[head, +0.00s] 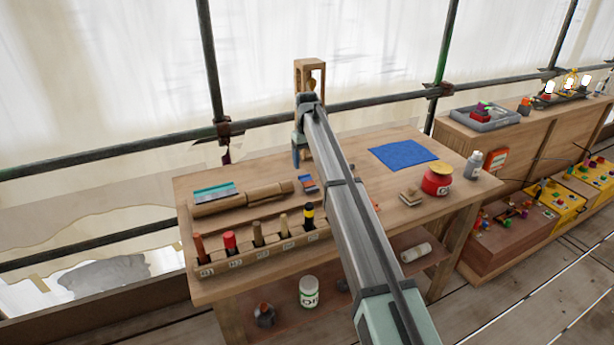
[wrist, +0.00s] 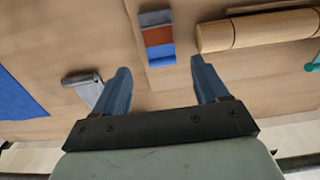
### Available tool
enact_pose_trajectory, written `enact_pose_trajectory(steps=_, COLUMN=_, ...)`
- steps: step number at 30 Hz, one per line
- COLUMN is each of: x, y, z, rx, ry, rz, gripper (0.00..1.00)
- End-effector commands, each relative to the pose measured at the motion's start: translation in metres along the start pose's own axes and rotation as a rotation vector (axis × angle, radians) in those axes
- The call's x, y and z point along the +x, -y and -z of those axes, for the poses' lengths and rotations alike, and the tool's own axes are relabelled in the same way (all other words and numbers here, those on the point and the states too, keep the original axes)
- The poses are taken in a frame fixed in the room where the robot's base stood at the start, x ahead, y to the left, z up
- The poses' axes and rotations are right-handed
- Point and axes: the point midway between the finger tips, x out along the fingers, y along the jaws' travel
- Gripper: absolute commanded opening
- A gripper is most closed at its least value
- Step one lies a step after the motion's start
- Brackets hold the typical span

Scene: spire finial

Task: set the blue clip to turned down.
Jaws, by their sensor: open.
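A small flat piece with blue, red-brown and grey-blue bands (wrist: 158,38) lies on the table, centred ahead of my gripper (wrist: 160,68) in the wrist view. It also shows in the head view (head: 308,183), just right of my gripper (head: 297,160). Its blue band is nearest my fingers; I cannot tell whether this is the blue clip or how it is turned. My gripper is open and points down over the table, its blue fingers apart with nothing between them. A small grey part (wrist: 84,88) lies beside the left finger in the wrist view; the arm hides that area in the head view.
A wooden roll (head: 240,198) lies left, behind a rack (head: 262,253) of several upright tools. A blue cloth (head: 403,154), a red pot (head: 436,182) and a white bottle (head: 473,165) are right. A wooden stand (head: 303,72) rises behind my gripper.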

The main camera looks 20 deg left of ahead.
Motion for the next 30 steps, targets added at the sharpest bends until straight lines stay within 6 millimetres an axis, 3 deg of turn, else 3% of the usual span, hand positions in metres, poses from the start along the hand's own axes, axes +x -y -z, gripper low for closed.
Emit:
enact_pose_trajectory(steps=3, x=0.022, y=0.0, z=-0.001, rx=0.0, ry=0.001, rz=0.0, gripper=0.73)
enact_pose_trajectory(steps=12, x=0.06, y=0.0, z=0.0, rx=-0.001, ry=0.0, rz=0.0, gripper=0.73)
enact_pose_trajectory(steps=26, x=0.07, y=0.0, z=0.0, rx=-0.001, ry=-0.001, rz=0.0, gripper=0.73)
enact_pose_trajectory(steps=30, x=0.07, y=0.0, z=0.0, rx=-0.001, ry=-0.001, rz=0.0, gripper=0.63)
